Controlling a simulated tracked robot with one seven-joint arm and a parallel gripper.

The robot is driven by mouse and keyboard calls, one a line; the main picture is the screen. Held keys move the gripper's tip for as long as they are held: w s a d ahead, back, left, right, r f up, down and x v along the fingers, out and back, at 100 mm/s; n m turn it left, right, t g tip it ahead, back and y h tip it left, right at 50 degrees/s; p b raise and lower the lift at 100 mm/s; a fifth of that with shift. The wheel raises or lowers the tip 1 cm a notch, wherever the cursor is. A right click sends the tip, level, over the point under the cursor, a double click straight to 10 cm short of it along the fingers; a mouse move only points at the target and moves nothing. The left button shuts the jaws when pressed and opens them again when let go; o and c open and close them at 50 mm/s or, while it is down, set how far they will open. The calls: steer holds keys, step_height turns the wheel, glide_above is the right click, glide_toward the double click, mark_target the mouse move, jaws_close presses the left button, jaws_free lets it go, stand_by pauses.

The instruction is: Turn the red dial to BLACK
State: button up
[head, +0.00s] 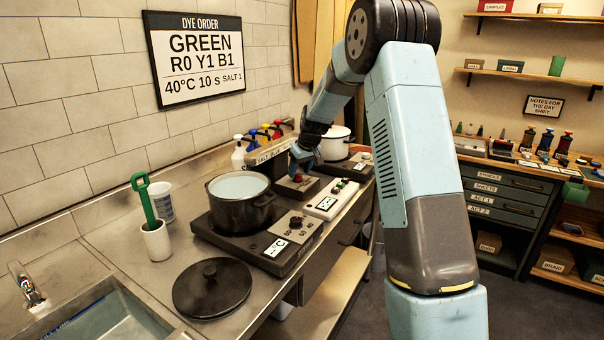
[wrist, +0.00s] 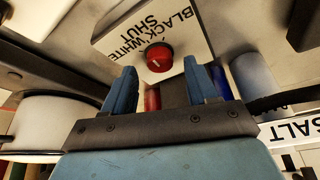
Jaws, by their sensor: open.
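The red dial (wrist: 159,57) sits on a pale plate (wrist: 118,38) lettered BLACK, WHITE and SHUT, which reads upside down in the wrist view. A small pale mark shows on the dial's face; I cannot tell surely which word it points to. My gripper (wrist: 161,82) is open, its two blue fingers apart and empty. In the wrist view the dial shows beyond and between the fingertips, apparently untouched. In the head view my gripper (head: 303,158) is just above the red dial (head: 297,178) on a dark box behind the black pot.
A black pot (head: 240,212) stands on a hot plate at the front left of the dial. A white pot (head: 335,143) stands behind my gripper. A salt box (head: 270,150) with coloured bottles is close on the left. A white switch box (head: 331,200) lies to the right.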

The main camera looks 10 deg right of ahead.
steer(key=shift+x, duration=1)
steer(key=shift+c, duration=0.4)
steer(key=c, duration=0.9)
steer(key=shift+d, duration=0.55)
steer(key=shift+c, duration=0.3)
steer(key=shift+a+r, duration=0.1)
steer(key=shift+a, duration=0.25)
